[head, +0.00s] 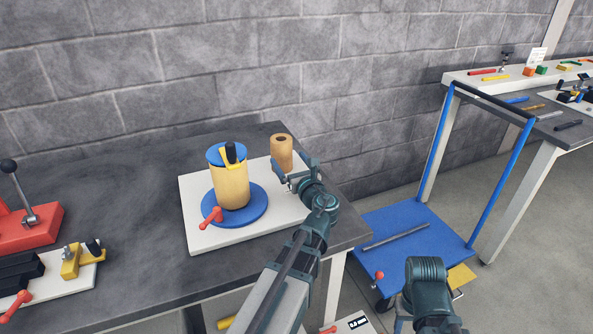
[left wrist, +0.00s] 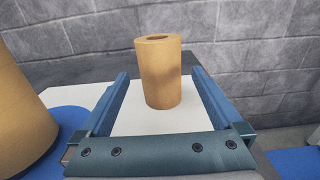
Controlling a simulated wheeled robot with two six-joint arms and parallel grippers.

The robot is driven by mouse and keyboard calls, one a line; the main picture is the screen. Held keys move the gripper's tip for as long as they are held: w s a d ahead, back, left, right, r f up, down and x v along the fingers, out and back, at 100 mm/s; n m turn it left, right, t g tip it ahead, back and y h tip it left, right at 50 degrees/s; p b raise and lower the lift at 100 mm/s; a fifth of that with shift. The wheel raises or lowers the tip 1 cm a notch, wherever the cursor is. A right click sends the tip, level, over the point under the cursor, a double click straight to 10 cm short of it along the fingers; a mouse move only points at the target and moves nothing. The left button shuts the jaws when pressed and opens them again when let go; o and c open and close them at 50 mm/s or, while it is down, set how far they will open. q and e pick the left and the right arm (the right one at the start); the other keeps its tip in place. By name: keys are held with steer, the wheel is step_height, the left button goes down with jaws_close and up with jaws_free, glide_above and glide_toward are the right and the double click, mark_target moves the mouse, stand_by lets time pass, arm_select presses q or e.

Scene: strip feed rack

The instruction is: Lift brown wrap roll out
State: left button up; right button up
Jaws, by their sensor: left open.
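The brown wrap roll (head: 282,155), a small upright cylinder with a hollow core, stands on a white board (head: 199,224) at the back of the dark bench. It also shows upright in the left wrist view (left wrist: 159,75). My left gripper (head: 291,174) is open in front of the roll. In the left wrist view the roll appears between its two blue fingers, with gaps on both sides; I cannot tell how far the fingertips reach along it. My right gripper's jaws do not show; only part of that arm is at the lower right.
A larger tan roll (head: 232,187) stands on a blue disc (head: 258,205) left of the brown roll, with a red-knobbed lever (head: 212,215) in front. Red and yellow fixtures sit at the left. A blue cart (head: 400,222) stands right of the bench. The wall is close behind.

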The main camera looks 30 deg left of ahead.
mark_target(281, 149)
arm_select(q)
steer(key=x, duration=0.7)
steer(key=shift+w, duration=0.1)
steer(key=shift+c, duration=0.3)
steer(key=c, duration=1.4)
steer(key=shift+r+p, duration=4.25)
